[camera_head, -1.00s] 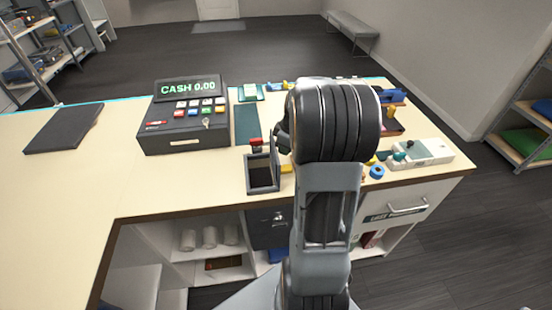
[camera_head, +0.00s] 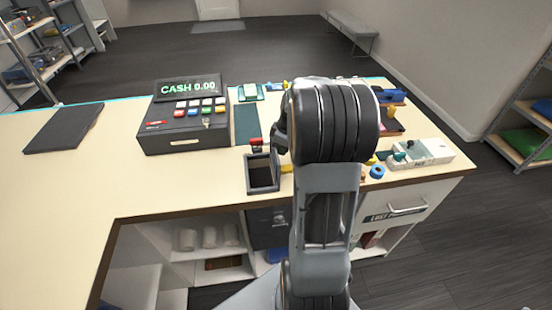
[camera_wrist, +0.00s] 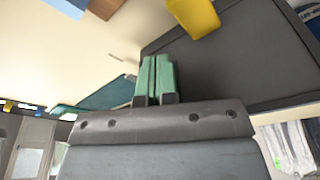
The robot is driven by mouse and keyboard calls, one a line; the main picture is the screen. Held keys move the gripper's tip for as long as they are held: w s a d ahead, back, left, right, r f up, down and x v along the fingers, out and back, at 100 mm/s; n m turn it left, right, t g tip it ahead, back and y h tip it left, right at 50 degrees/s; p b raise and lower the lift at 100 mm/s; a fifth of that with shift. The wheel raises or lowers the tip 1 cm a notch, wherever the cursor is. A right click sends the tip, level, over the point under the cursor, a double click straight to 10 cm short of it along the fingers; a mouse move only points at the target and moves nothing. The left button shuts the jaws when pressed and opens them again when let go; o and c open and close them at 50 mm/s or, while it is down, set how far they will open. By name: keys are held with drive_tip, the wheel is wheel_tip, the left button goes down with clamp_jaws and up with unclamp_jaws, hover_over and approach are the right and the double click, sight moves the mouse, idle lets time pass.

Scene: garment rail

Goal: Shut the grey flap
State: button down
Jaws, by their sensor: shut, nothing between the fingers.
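A small grey-framed box (camera_head: 249,176) with a dark middle stands at the counter's front edge, left of my arm. It seems to carry the grey flap, but I cannot tell the flap's angle in the head view. In the wrist view a large dark grey panel (camera_wrist: 235,65) with a raised rim fills the right side, probably this flap or box. My gripper (camera_wrist: 155,62) is shut and empty, its green fingers together beside or over the panel's left part. I cannot tell whether they touch it. In the head view my arm hides the fingertips.
A cash register (camera_head: 185,115) stands left of the box. A yellow block (camera_wrist: 194,16) is close to the panel. A white device (camera_head: 425,153) and a blue tape roll (camera_head: 377,171) lie right of my arm. The left counter (camera_head: 70,190) is mostly clear.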

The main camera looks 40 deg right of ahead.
drive_tip(key=shift+w+a, duration=0.3)
drive_tip(key=shift+a, duration=0.35)
drive_tip(key=shift+w+a, duration=0.3)
drive_tip(key=shift+a, duration=0.3)
wheel_tip(320, 180, up, 9)
drive_tip(key=d+p, duration=0.1)
drive_tip(key=p, duration=0.4)
drive_tip(key=shift+s+p, duration=0.25)
drive_tip(key=shift+p, duration=0.1)
idle(0.7)
